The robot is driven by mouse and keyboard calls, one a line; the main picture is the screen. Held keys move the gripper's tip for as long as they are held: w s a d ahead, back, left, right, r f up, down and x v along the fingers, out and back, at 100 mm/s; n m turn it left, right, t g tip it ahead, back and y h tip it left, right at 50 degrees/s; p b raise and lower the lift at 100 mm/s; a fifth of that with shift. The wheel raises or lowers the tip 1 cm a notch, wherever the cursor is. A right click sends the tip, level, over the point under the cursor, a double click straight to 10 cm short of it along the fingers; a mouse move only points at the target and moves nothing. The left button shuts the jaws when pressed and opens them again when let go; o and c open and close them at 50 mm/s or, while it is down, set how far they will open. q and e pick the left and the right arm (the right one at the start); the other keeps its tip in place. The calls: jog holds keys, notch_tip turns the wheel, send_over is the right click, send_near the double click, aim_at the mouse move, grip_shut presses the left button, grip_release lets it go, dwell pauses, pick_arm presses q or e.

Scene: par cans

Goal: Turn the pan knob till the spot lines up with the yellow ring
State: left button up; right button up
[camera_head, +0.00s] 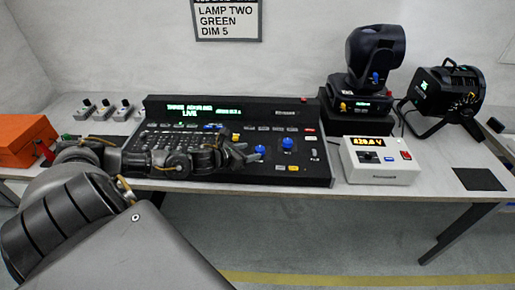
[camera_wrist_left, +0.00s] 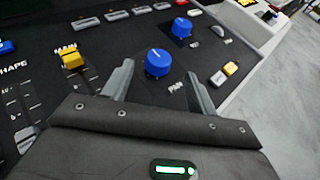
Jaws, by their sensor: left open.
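The pan knob (camera_wrist_left: 158,62) is a round blue knob with a pale pointer line, beside the label PAN on the black lighting desk (camera_head: 318,172). In the left wrist view it stands between the spread fingertips of my left gripper (camera_wrist_left: 160,69), with gaps on both sides. In the head view my left gripper (camera_head: 258,154) reaches over the desk from the left, open and empty. A black moving-head lamp (camera_head: 373,52) stands at the back right. I see neither a light spot nor a yellow ring. My right gripper is not in view.
A second blue knob (camera_wrist_left: 181,27) lies just beyond the pan knob. White and yellow buttons (camera_wrist_left: 231,68) and a yellow MAIN fader (camera_wrist_left: 73,61) are close by. A white power box (camera_head: 377,160), a black par can (camera_head: 437,95) and an orange case (camera_head: 24,139) share the table.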

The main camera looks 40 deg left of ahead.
aim_at(259, 149)
pick_arm(q)
jog(key=x, duration=0.4)
jog(key=shift+r+p, duration=0.1)
jog(key=shift+p, duration=0.25)
jog(key=shift+w+f, duration=0.3)
jog(key=shift+w, duration=0.25)
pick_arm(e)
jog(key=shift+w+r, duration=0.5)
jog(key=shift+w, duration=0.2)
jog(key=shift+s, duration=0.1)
pick_arm(q)
jog(key=shift+c, duration=0.8)
jog(key=c, duration=0.8)
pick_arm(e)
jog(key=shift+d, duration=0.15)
pick_arm(q)
jog(key=shift+d+n, duration=0.15)
jog(key=shift+n, duration=0.15)
